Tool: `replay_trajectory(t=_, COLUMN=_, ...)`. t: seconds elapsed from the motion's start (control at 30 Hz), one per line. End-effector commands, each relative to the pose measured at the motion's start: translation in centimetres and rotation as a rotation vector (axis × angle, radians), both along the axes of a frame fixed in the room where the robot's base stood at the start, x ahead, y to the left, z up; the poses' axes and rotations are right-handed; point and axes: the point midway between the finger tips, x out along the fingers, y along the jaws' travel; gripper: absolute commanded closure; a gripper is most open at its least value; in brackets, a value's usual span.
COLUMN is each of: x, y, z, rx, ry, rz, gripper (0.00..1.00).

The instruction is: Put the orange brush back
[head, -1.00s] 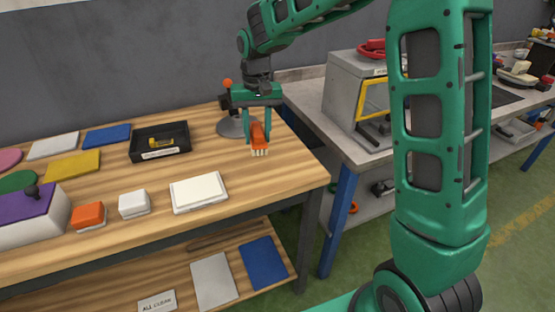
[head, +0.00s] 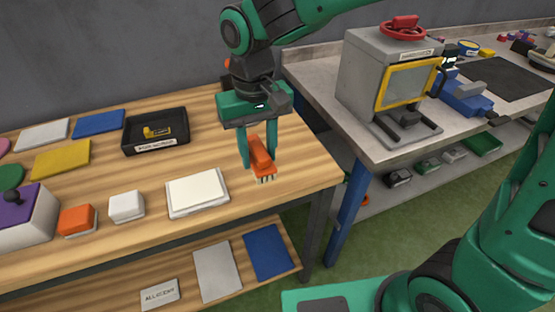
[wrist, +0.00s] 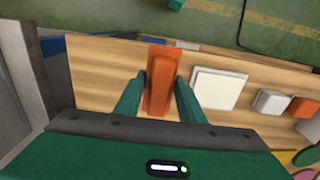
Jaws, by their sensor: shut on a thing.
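The orange brush (head: 261,156) has pale bristles at its lower end. My gripper (head: 258,163) points down and is shut on the brush, which sits between its two green fingers over the right end of the wooden bench (head: 300,165). In the wrist view the brush (wrist: 161,80) lies lengthwise between the fingertips of my gripper (wrist: 158,98). I cannot tell the exact gap between the bristles and the bench top. Part of the brush's upper end is hidden by the fingers.
A white pad (head: 197,190), a white block (head: 126,206) and an orange block (head: 77,220) stand along the bench front. A black tray (head: 128,148) holds a yellow item. Coloured sheets lie left. A grey press (head: 376,80) stands on the right-hand counter (head: 325,95).

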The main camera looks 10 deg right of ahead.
Motion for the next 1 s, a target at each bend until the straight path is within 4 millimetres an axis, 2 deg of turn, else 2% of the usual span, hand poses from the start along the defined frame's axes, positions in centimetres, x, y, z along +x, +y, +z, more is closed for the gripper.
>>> replay_trajectory(t=0.2, x=3.2, y=-3.3, z=-2.6, rx=-0.002, ry=0.002, rz=-0.008, gripper=0.82)
replay_trajectory(t=0.4, x=5.0, y=-5.0, z=-4.1, rx=0.000, ry=0.000, rz=-0.005, gripper=0.82)
replay_trajectory(t=0.57, x=5.3, y=-5.3, z=-5.0, rx=-0.002, ry=0.002, rz=-0.002, gripper=0.82)
replay_trajectory(t=0.8, x=5.2, y=-5.3, z=-8.0, rx=-0.001, ry=0.002, rz=-0.001, gripper=0.82)
replay_trajectory(t=1.0, x=5.3, y=-5.2, z=-8.4, rx=0.000, ry=-0.001, rz=-0.001, gripper=0.82)
